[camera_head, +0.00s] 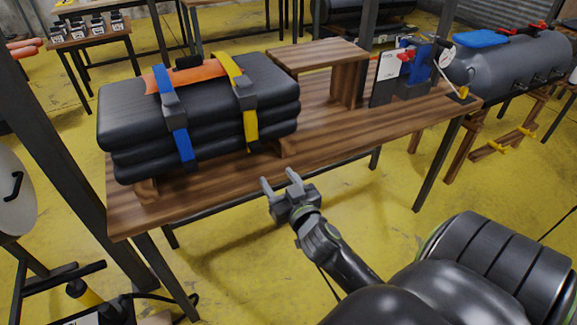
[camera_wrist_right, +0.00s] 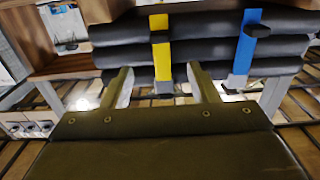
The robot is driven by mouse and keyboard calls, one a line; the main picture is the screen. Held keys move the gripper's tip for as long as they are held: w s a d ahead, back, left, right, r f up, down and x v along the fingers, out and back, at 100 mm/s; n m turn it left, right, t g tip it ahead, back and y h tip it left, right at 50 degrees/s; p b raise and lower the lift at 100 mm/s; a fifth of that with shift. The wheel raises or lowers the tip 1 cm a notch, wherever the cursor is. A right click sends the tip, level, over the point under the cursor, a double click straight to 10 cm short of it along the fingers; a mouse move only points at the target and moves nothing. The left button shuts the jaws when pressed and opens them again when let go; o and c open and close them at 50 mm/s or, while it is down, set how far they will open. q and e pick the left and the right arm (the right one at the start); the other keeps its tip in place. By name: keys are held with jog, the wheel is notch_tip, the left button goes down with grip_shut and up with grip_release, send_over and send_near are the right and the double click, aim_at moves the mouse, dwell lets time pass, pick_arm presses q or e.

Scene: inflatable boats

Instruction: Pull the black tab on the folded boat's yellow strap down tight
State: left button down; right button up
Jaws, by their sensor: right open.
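The folded black boat (camera_head: 200,125) lies in stacked layers on wooden supports on the table. Its yellow strap (camera_head: 250,128) runs over the top and down the front, through a grey buckle (camera_head: 243,97). In the right wrist view, which looks upside down, the yellow strap (camera_wrist_right: 161,58) shows between my open fingers, with its buckle (camera_wrist_right: 163,88) below. A small dark piece (camera_wrist_right: 160,38) on the strap may be the black tab; I cannot tell for sure. My right gripper (camera_head: 279,179) is open and empty, in front of the table edge, apart from the strap. My left gripper is out of view.
A blue strap (camera_head: 180,137) crosses the boat to the left of the yellow one. An orange piece (camera_head: 180,77) lies on top. A small wooden stand (camera_head: 315,54) is to the right on the wooden table (camera_head: 340,130). The floor before the table is clear.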

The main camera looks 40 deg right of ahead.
jog(key=v, duration=0.4)
jog(key=shift+s, duration=0.4)
jog(key=s+f+g+y, duration=0.1)
jog(key=s+f+g, duration=0.15)
jog(key=f, duration=0.85)
jog(key=s+d+f+n+g, duration=0.1)
jog(key=s+f+g, duration=0.15)
jog(key=f, duration=0.85)
jog(key=s+f+g+y, duration=0.1)
jog(key=s+f+g, duration=0.15)
jog(key=f, duration=0.85)
jog(key=s+a+f+g, duration=0.1)
jog(key=s+f+g, duration=0.2)
jog(key=s+f, duration=0.3)
jog(key=s+a+f+g+y+p, duration=0.1)
jog(key=s+f, duration=0.5)
jog(key=s, duration=0.6)
jog(key=s+a+f+n+g, duration=0.1)
jog(key=s+a+f+g, duration=0.1)
jog(key=s+f+g, duration=0.2)
jog(key=s+f, duration=0.3)
jog(key=s, duration=0.3)
jog(key=shift+g, duration=0.35)
jog(key=shift+a, duration=0.1)
